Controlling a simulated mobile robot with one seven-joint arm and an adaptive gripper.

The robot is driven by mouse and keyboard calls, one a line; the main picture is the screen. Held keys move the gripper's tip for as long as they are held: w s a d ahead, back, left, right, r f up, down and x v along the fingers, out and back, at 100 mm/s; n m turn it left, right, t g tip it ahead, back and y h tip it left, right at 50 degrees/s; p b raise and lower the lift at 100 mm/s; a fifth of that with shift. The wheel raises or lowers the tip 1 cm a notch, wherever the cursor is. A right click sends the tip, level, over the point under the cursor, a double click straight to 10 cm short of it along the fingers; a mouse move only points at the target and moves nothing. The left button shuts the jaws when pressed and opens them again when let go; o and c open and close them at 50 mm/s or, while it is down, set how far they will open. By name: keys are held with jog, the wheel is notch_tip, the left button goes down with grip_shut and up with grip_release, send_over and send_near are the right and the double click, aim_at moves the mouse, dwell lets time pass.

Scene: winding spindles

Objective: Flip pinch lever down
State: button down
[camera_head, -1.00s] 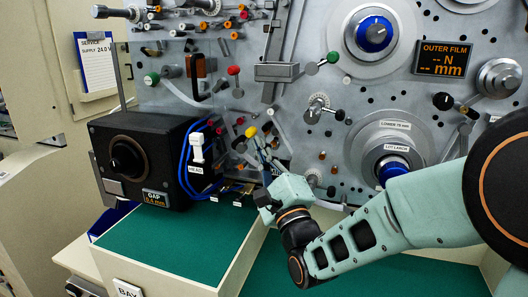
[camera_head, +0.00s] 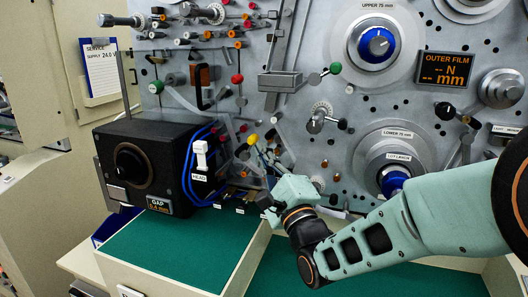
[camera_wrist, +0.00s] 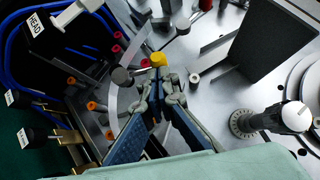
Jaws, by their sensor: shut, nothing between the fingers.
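No label in view names the pinch lever. A yellow knob (camera_head: 252,139) on the grey machine panel is nearest to my fingertips; whether it belongs to the pinch lever I cannot tell. In the wrist view the yellow knob (camera_wrist: 157,59) shows just beyond my fingertips, with a dark grey round knob (camera_wrist: 122,76) to its left. My gripper (camera_wrist: 161,84) is shut and empty, its fingertips together just below the yellow knob in the picture. Whether they touch it I cannot tell. In the head view my gripper (camera_head: 264,155) reaches up-left toward the panel, its fingers small and partly hidden among the fittings.
A black GAP box (camera_head: 155,165) with blue cables and a white HEAD switch (camera_head: 200,155) stand left of my gripper. In the wrist view a grey plate (camera_wrist: 275,38) and a white-capped post (camera_wrist: 293,116) stand to the right. The green worktop (camera_head: 180,250) below is clear.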

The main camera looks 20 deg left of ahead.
jog(key=r+n+g+p, duration=0.1)
jog(key=a+r+n+h+p, duration=0.1)
jog(key=p, duration=0.1)
jog(key=shift+r+n+g, duration=0.2)
jog(key=shift+n+g, duration=0.1)
jog(key=shift+g, duration=0.1)
jog(key=a+n+g+h+p, duration=0.1)
jog(key=p, duration=0.1)
jog(key=a+n+g+h+p, duration=0.1)
jog(key=p, duration=0.1)
jog(key=a+r+n+g+h+p, duration=0.1)
jog(key=n+p, duration=0.1)
jog(key=shift+s+a, duration=0.15)
jog(key=shift+s, duration=0.1)
jog(key=shift+a, duration=0.1)
jog(key=shift+s+r, duration=0.1)
jog(key=shift+s, duration=0.05)
dwell(0.4)
